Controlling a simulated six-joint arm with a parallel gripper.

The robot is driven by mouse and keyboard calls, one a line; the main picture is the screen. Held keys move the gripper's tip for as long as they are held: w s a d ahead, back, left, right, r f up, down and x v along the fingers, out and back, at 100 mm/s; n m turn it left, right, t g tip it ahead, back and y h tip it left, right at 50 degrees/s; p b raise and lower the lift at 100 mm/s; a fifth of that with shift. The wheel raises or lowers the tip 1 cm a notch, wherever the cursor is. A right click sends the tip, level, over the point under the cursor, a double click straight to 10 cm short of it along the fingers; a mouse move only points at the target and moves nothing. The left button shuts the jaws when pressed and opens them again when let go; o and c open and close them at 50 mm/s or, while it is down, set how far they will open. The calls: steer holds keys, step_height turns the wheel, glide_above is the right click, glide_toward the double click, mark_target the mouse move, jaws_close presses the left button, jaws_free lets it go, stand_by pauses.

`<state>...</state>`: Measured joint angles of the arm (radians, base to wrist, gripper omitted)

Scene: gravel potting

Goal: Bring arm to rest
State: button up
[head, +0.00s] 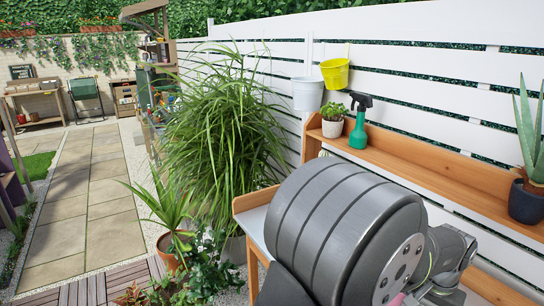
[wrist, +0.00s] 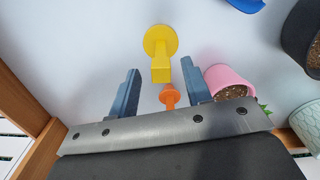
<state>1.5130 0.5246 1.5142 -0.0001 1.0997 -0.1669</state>
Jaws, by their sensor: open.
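My gripper (wrist: 159,68) shows in the wrist view with its two blue-grey fingers spread apart. Nothing is clasped between them. Beyond the fingertips a yellow item with a round end and a blocky end (wrist: 160,42) is over the pale bench surface (wrist: 75,60). A small orange item (wrist: 169,97) shows between the fingers, partly cut off by the gripper's metal plate. A pink pot with brown fill (wrist: 231,80) is just right of the right finger. In the head view my own grey arm fills the lower right, and the gripper's fingers are not seen there.
A dark pot (wrist: 298,40), a pale patterned pot (wrist: 308,125) and a blue item (wrist: 246,4) are at the right. A wooden edge (wrist: 45,150) borders the bench. A shelf (head: 435,165) holds a green spray bottle (head: 359,130) and an aloe pot (head: 526,202).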

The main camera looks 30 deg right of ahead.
steer(key=s+a+r, duration=0.5)
steer(key=s+r, duration=0.2)
steer(key=s, duration=0.3)
steer(key=w+r+n, duration=0.2)
steer(key=w+r, duration=0.1)
steer(key=w, duration=1)
steer(key=w+r+n, duration=0.1)
steer(key=w+r, duration=0.1)
steer(key=w, duration=1)
steer(key=w+a+f+n, duration=0.2)
steer(key=w+a+f, duration=0.2)
steer(key=w, duration=0.6)
steer(key=w+a+f+n, duration=0.2)
steer(key=w+a+f, duration=0.3)
steer(key=w, duration=0.5)
steer(key=a, duration=0.2)
steer(key=shift+a+f+n, duration=0.2)
steer(key=shift+a+n, duration=0.1)
